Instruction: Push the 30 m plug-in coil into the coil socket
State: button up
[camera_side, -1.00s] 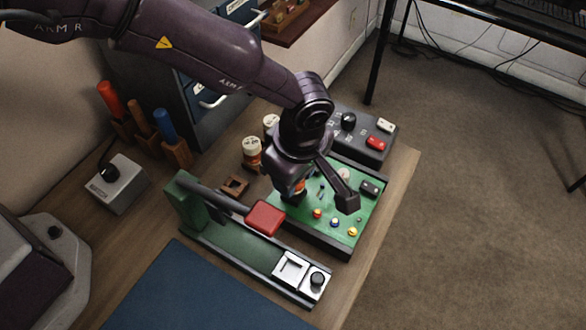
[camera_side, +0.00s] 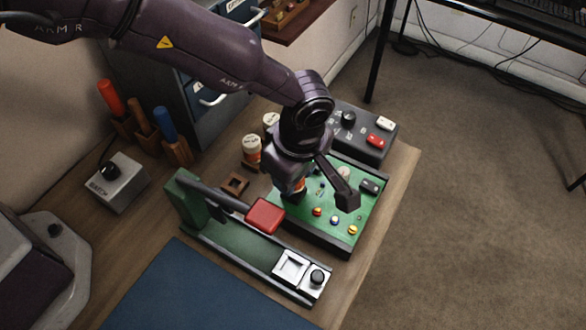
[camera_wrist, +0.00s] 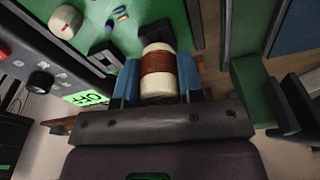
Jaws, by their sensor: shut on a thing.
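My gripper (camera_wrist: 160,85) is shut on a plug-in coil (camera_wrist: 157,72), a cream cylinder with a copper-brown winding, held between blue fingers. In the side view the gripper (camera_side: 291,188) is down over the left part of the green tuner board (camera_side: 345,229). Only a small orange-brown part of the held coil shows there. In the wrist view the coil's far end is close to a dark block (camera_wrist: 104,54) on the green board, possibly the socket. I cannot tell whether the coil is seated. The band number on the held coil is not readable.
Two more cream coils stand behind the board, the nearer one (camera_side: 252,150) labelled. A green lever press with a red pad (camera_side: 265,217) stands in front. A grey control box (camera_side: 362,135) is behind right.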

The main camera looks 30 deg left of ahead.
jog(key=shift+f, duration=0.75)
dwell(0.9)
jog(key=o, duration=1)
